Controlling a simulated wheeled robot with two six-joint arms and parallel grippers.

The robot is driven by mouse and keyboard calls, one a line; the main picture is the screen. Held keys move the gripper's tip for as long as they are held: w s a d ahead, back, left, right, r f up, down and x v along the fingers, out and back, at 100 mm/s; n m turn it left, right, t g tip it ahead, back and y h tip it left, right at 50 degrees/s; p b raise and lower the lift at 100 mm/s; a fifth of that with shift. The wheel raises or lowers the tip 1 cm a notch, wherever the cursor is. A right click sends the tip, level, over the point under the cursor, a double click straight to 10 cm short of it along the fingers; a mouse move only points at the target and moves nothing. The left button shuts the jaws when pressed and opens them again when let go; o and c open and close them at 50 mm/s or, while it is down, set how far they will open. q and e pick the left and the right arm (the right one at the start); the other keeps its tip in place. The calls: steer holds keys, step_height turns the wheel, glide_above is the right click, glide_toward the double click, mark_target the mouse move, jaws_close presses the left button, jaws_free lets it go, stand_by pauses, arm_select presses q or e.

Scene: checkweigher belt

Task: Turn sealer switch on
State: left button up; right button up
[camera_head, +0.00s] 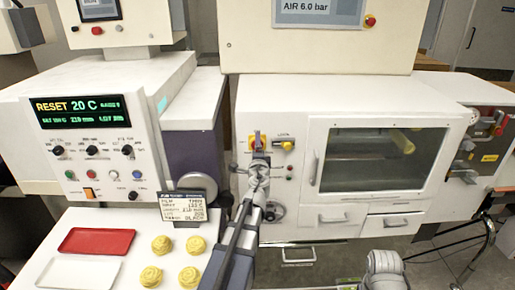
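A yellow-and-red rotary switch (256,139) sits on the front of the white machine, left of its window. My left gripper (258,168) is right below and in front of this switch, reaching up from the bottom of the picture. Its fingertips overlap the switch's lower part; I cannot tell if they touch it, or if they are open or shut. A left-hand control panel (96,150) has a lit display reading RESET 20 C, several black knobs and an orange rocker switch (90,193). I cannot tell which switch is the sealer's. My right arm shows at the bottom right, its gripper not visible.
A windowed door (372,157) is further right. A small label display (184,207), a red tray (97,241), a white tray (82,273) and several yellow rolls (152,276) are at lower left.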

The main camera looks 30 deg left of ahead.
arm_select(q)
steer(key=v, duration=0.7)
steer(key=shift+s+d, duration=0.2)
steer(key=shift+s, duration=0.15)
steer(key=s+d+f+n+g+h, duration=0.2)
steer(key=s+d+f+n+g, duration=0.25)
steer(key=d+f, duration=0.4)
steer(key=s+d+f+n+g+h, duration=0.1)
steer(key=s+d+f+n+g, duration=0.35)
steer(key=d+f, duration=0.4)
steer(key=s+d+f+g+h, duration=0.2)
steer(key=s+d+g, duration=0.1)
steer(key=s+d, duration=0.3)
steer(key=s+d+f+m+g+h, duration=0.1)
steer(key=s+d+f+g+h, duration=0.2)
steer(key=s+d, duration=0.3)
steer(key=d, duration=0.4)
steer(key=shift+s+d+g, duration=0.3)
steer(key=shift+s+d, duration=0.05)
steer(key=shift+s, duration=0.05)
